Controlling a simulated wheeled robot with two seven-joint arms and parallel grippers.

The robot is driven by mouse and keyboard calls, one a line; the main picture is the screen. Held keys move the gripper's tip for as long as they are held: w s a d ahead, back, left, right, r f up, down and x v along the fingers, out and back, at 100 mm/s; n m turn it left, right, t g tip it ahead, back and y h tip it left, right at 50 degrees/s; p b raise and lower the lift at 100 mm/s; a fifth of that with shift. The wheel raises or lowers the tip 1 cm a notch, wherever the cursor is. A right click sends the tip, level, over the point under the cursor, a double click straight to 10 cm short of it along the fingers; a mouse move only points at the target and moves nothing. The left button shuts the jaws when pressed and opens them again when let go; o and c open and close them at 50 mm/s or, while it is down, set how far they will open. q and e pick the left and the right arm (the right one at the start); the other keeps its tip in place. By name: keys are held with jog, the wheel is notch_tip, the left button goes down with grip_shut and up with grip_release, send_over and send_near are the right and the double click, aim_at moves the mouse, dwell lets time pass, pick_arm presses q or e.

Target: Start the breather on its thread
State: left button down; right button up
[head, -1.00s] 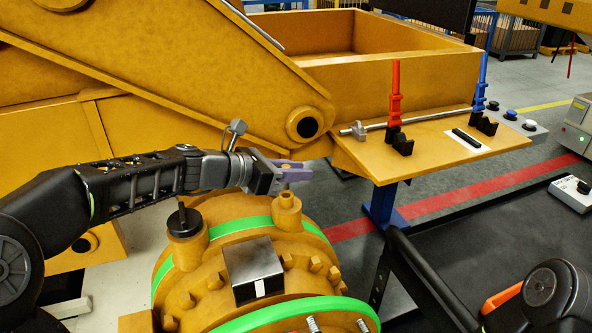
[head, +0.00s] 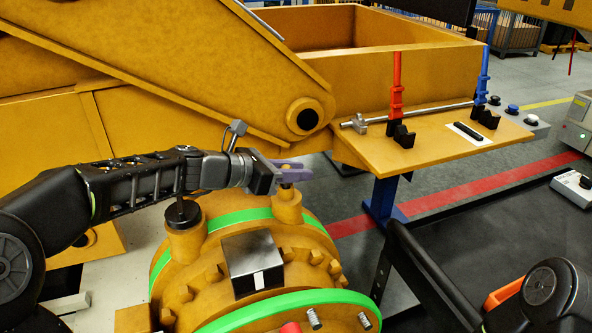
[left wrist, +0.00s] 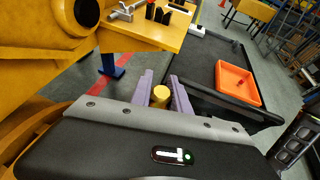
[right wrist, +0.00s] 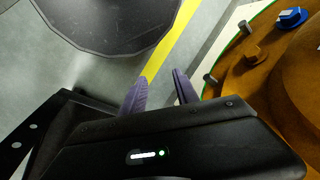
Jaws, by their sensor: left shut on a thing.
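My left gripper (head: 292,174) has purple fingers shut on the breather, a small yellow round piece (left wrist: 160,96) that shows between the fingertips in the left wrist view. In the head view the gripper is right over the yellow upright boss (head: 287,209) on top of the housing. The breather's lower end meets or nearly meets the boss top; I cannot tell whether its thread is engaged. My right gripper (right wrist: 158,85) has its fingers apart and empty, beside the housing with the floor beyond.
The yellow housing with green bands (head: 257,218) carries a dark-capped filler (head: 183,214) and a black-and-silver block (head: 253,262). A yellow shelf (head: 430,146) with red and blue posts stands behind. An orange tray (left wrist: 237,84) lies on the dark bench at right.

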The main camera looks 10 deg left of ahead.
pick_arm(q)
jog(key=shift+f+b, duration=0.55)
jog(key=shift+f, duration=0.2)
jog(key=c, duration=1.2)
grip_release()
jog(key=shift+o, duration=0.2)
jog(key=shift+r, duration=0.1)
jog(key=v, duration=0.7)
jog(key=shift+s+a, duration=0.25)
jog(key=shift+r, duration=0.1)
